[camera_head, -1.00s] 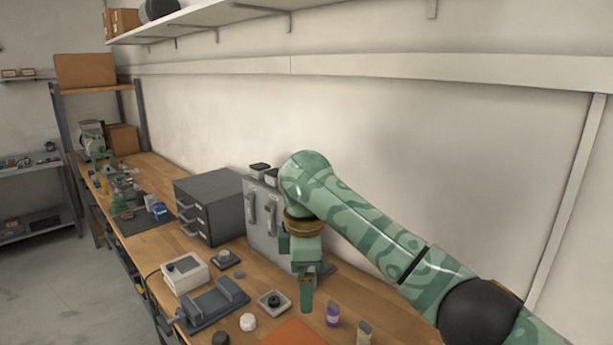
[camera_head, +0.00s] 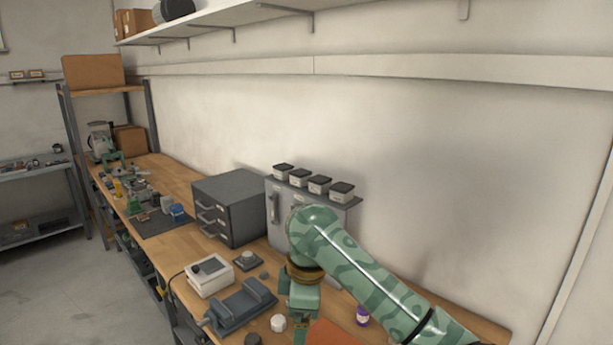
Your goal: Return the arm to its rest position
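One green camouflage-patterned arm of mine comes in from the lower right and reaches over the workbench (camera_head: 185,240). Its wrist bends down at a brass-coloured ring, and the right gripper (camera_head: 298,338) hangs below it near the bottom edge of the picture. The gripper's fingertips are too small and partly cut off, so its opening cannot be made out. The left gripper does not show.
A grey drawer unit (camera_head: 229,207) and a grey cabinet (camera_head: 276,221) stand against the wall, with several small black-lidded containers (camera_head: 319,184) above. A white box (camera_head: 209,275), a dark vise-like fixture (camera_head: 240,306), a white cap (camera_head: 278,322) and a purple bottle (camera_head: 362,316) sit near the arm.

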